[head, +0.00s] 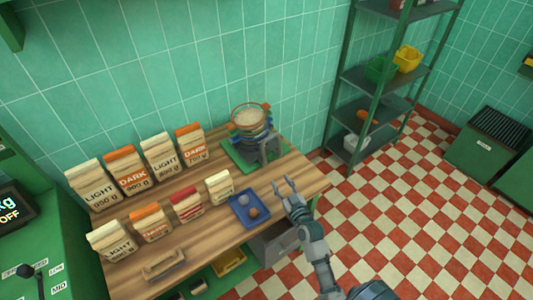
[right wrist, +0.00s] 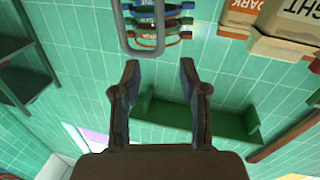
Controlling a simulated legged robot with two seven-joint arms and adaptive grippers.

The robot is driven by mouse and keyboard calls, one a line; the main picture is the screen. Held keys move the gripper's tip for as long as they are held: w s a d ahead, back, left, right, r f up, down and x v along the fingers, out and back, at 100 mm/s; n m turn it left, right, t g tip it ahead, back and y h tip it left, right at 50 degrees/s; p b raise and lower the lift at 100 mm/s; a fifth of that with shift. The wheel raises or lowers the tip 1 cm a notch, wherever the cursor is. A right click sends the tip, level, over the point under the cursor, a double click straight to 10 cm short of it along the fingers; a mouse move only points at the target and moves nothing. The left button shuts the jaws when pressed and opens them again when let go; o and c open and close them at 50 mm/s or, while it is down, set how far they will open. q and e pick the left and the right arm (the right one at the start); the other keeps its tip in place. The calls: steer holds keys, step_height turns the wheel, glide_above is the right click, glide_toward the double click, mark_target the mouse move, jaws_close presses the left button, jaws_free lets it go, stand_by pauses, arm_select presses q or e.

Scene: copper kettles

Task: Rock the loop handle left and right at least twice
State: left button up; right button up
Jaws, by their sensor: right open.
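The grey loop handle (head: 268,147) is on the near side of a round sieve-like device (head: 249,120) at the back right of the wooden table. In the right wrist view the loop handle (right wrist: 128,30) is a U-shaped bar at the top, beyond the fingertips and left of centre. The device's coloured rings (right wrist: 170,22) show behind it. My right gripper (head: 282,182) is open and empty, in front of the device and apart from the handle. It also shows in the right wrist view (right wrist: 158,72) with nothing between its fingers. My left gripper is not in view.
The device stands on a green base (head: 236,153). Several labelled bags (head: 131,172) stand in rows on the left of the wooden table (head: 188,239). A green shelf rack (head: 340,100) stands at the right.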

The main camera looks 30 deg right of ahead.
mark_target(264, 155)
steer(key=w, duration=0.5)
steer(key=w+d, duration=0.1)
steer(key=w, duration=0.4)
steer(key=w+d+b, duration=0.1)
steer(key=w, duration=0.4)
steer(key=shift+w+f, duration=0.15)
steer(key=shift+w, duration=0.75)
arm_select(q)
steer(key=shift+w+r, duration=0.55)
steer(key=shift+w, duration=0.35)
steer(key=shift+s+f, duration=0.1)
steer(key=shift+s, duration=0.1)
arm_select(e)
jaws_close()
